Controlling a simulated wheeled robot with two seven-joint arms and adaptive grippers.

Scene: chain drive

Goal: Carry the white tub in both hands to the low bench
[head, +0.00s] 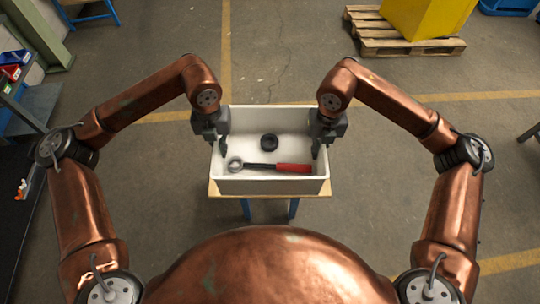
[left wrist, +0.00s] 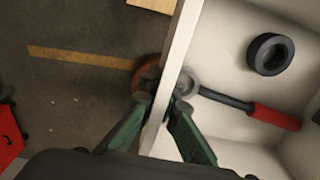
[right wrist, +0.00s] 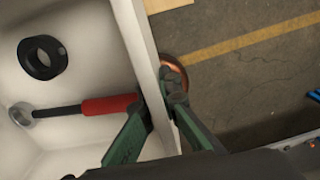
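The white tub (head: 270,186) is an open, level box in front of me. A black ring (head: 269,142) and a ratchet wrench with a red handle (head: 293,168) lie inside it. My left gripper (head: 222,145) straddles the tub's left wall, and its fingers close on the wall in the left wrist view (left wrist: 163,100). My right gripper (head: 317,145) does the same on the right wall, as the right wrist view shows (right wrist: 165,95). A wood-topped bench with blue legs (head: 325,194) shows beneath the tub. I cannot tell whether tub and bench touch.
A yellow box (head: 428,15) stands on a wooden pallet (head: 405,42) at the back right. Shelving with coloured bins (head: 12,65) and a dark mat (head: 20,200) are at the left. Open concrete floor with yellow lines surrounds the bench.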

